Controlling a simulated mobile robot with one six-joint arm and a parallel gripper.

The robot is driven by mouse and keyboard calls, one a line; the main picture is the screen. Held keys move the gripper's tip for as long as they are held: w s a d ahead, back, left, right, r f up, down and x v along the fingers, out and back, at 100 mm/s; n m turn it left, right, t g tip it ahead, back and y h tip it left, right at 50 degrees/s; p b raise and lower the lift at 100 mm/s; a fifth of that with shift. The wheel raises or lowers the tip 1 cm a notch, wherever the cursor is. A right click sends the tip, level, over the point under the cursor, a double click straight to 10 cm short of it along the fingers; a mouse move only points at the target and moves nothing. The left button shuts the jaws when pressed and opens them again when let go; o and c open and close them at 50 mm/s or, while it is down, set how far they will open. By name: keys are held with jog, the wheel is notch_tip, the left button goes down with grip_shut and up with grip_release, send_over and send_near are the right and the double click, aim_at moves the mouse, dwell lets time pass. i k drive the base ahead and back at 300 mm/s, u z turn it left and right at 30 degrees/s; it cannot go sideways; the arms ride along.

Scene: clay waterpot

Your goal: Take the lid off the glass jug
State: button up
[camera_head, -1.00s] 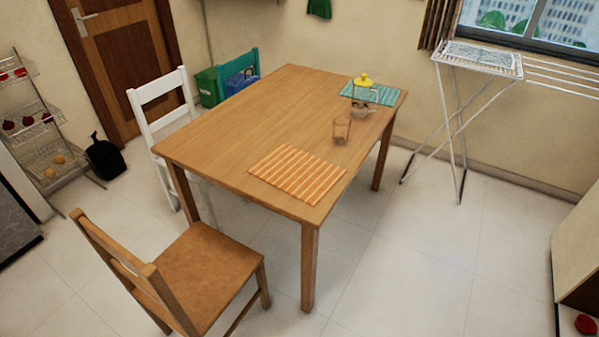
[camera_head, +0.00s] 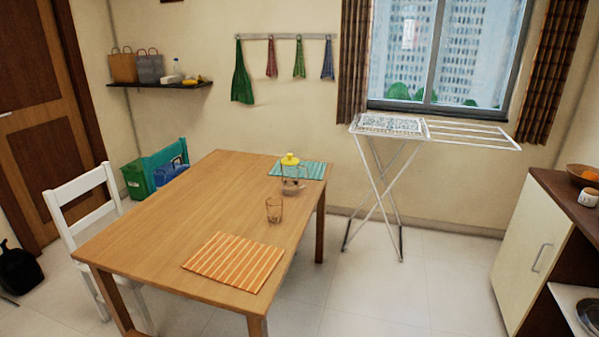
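The glass jug (camera_head: 293,181) stands upright near the far right end of the wooden table (camera_head: 180,220), by the edge of a teal striped mat (camera_head: 312,171). A yellow lid (camera_head: 290,160) with a knob sits on top of the jug. The jug's clear body is small in the view, so its handle and contents are hard to make out. My gripper does not show in this view.
A drinking glass (camera_head: 274,210) stands in front of the jug, and an orange striped mat (camera_head: 234,262) lies nearer. A white chair (camera_head: 82,210) stands left of the table. A drying rack (camera_head: 390,125) stands to the right. Floor between table and cabinet (camera_head: 535,245) is clear.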

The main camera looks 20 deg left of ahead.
aim_at(290, 160)
jog(key=z, duration=0.45)
jog(key=i, duration=3.3)
